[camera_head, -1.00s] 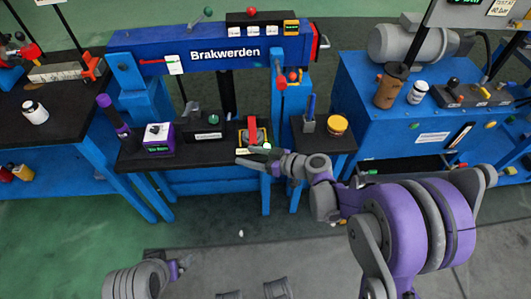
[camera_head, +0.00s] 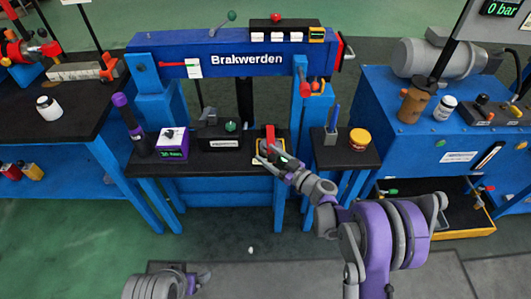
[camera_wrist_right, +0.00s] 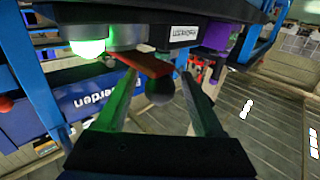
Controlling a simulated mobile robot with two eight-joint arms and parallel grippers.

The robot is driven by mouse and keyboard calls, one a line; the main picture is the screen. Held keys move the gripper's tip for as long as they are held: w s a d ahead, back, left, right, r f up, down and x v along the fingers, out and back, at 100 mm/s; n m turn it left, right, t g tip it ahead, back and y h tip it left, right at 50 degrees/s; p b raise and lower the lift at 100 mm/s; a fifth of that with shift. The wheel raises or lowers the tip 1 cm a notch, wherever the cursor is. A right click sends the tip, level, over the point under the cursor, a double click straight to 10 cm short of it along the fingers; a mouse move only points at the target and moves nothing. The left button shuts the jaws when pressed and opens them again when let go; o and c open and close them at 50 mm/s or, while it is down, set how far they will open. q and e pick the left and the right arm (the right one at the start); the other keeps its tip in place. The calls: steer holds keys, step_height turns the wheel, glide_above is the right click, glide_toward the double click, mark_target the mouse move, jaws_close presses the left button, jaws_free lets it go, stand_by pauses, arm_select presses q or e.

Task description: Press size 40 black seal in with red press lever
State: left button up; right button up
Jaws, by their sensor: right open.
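A red lever (camera_head: 269,133) stands on a small yellow-edged unit at the right end of the black press bench (camera_head: 200,166), under the blue press marked Brakwerden. My right gripper (camera_head: 264,156) is open at the front of this unit. In the right wrist view my right gripper (camera_wrist_right: 160,100) has its fingers apart, with a flat red bar (camera_wrist_right: 146,65) and a dark round knob (camera_wrist_right: 160,90) between or just beyond them. I cannot tell whether they touch. My left gripper (camera_head: 196,277) is low at the bottom edge, its jaws unclear. I cannot make out the black seal.
A purple-topped bottle (camera_head: 121,112), a purple-and-white device (camera_head: 173,143) and a black box (camera_head: 220,136) share the bench. A side shelf holds a yellow-red jar (camera_head: 359,139). An open drawer (camera_head: 465,234) juts out at right. The floor in front is partly clear.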

steer(key=shift+x, duration=0.95)
steer(key=shift+c, duration=0.3)
jaws_close()
stand_by(0.5)
